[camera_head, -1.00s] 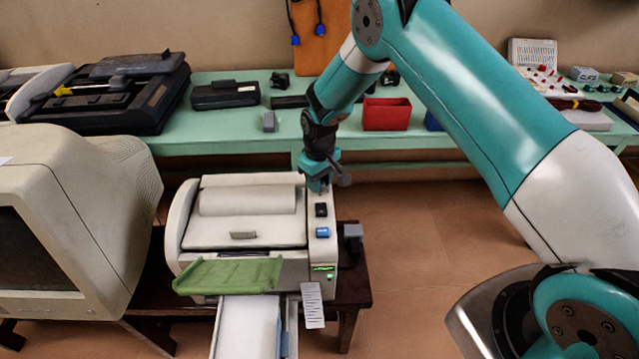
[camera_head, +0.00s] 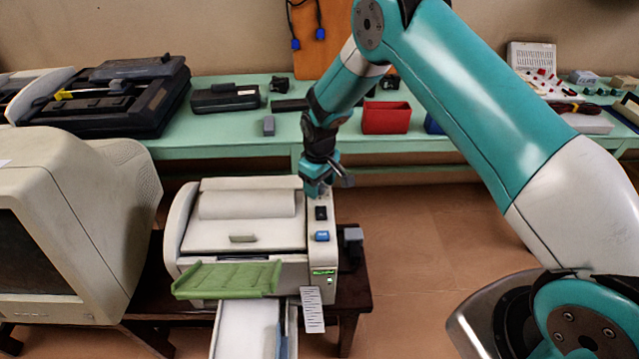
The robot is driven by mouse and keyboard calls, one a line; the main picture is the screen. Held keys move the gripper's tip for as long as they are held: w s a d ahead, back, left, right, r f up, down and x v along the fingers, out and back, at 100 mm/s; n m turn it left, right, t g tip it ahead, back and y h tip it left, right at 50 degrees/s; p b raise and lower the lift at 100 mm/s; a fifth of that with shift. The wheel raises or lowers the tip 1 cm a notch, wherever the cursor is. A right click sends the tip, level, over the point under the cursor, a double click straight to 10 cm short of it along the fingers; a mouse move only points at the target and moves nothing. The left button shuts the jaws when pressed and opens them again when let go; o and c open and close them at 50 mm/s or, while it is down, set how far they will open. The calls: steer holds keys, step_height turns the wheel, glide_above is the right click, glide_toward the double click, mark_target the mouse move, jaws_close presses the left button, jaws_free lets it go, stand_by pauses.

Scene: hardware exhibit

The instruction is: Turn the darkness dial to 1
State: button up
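My gripper (camera_head: 319,190) points down at the back end of the control strip on the right side of a cream printer (camera_head: 245,222). Its fingers are small and partly hidden, so I cannot tell whether they are open or shut. In front of the gripper the strip carries a dark switch (camera_head: 321,213), a blue button (camera_head: 322,236) and a small green lit display (camera_head: 323,272).
The printer stands on a dark wooden table (camera_head: 356,290) with a green tray (camera_head: 228,279) at its front. A bulky monitor (camera_head: 75,215) is at the left. Behind, a green bench (camera_head: 220,145) holds a red bin (camera_head: 387,116).

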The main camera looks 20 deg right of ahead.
mark_target(320, 187)
step_height(320, 187, up, 17)
steer(key=b, duration=0.2)
steer(key=shift+r, duration=0.2)
stand_by(0.5)
steer(key=s+a+r+y, duration=0.25)
steer(key=s+r, duration=0.65)
steer(key=s, duration=0.5)
steer(key=s+a+r+n+y, duration=0.1)
steer(key=s+a, duration=0.1)
steer(key=s, duration=1.7)
steer(key=shift+s+r+y, duration=0.2)
steer(key=shift+r+y, duration=0.15)
steer(key=shift+r, duration=0.05)
steer(key=shift+a, duration=0.1)
